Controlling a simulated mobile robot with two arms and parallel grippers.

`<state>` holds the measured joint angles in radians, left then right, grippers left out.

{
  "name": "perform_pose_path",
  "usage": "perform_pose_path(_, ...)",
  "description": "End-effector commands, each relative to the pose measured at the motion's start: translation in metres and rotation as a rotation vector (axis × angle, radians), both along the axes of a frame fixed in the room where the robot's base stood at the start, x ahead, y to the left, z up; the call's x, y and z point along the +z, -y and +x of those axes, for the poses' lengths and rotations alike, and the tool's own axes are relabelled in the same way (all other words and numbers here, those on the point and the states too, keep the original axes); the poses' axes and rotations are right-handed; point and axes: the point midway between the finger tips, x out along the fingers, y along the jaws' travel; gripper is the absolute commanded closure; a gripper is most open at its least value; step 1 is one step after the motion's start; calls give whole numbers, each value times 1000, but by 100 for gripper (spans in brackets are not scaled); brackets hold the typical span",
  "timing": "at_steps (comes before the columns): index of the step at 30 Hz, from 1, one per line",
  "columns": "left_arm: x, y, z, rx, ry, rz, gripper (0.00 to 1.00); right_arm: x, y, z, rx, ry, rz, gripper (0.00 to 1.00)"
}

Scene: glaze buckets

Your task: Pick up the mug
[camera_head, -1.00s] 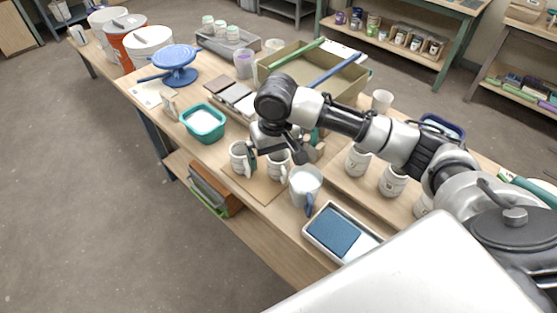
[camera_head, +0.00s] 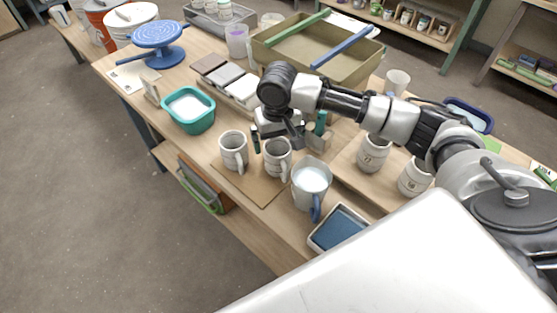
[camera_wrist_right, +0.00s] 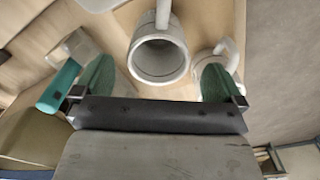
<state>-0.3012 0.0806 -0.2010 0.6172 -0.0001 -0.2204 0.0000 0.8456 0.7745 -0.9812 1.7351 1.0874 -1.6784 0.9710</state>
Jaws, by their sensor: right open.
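A pale grey mug (camera_head: 278,159) stands upright on a brown board (camera_head: 262,190), its handle towards the bench's front edge. A similar mug (camera_head: 233,150) stands to its left. My right gripper (camera_head: 278,140) is over the first mug, open and empty, pointing down. In the right wrist view, this mug (camera_wrist_right: 159,62) shows its open rim between the two green finger pads, clear of both. The second mug (camera_wrist_right: 222,58) is partly hidden behind the right-hand pad there. My left gripper is not in view.
A white pitcher (camera_head: 311,185) with a blue handle stands close to the right of the mugs. A wooden block (camera_head: 318,140) is close behind the gripper. A teal tub (camera_head: 190,108) is to the left, and more mugs (camera_head: 372,153) stand to the right.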

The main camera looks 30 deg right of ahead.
Motion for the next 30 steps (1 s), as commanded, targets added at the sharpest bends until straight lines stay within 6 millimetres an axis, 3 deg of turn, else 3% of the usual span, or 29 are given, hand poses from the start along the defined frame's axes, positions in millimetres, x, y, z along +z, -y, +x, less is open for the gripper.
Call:
perform_pose_path(7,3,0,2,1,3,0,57,-21,1,-1,1,-1,-2,0)
perform_pose_path(15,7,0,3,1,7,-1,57,-58,1,-2,0,0,-2,0)
perform_pose_path(23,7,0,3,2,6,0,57,-63,1,-2,1,1,-1,0)
perform_pose_path(26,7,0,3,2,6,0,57,-63,1,-2,1,1,-1,11)
perform_pose_path(30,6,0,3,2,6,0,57,-63,1,-2,1,1,-1,32)
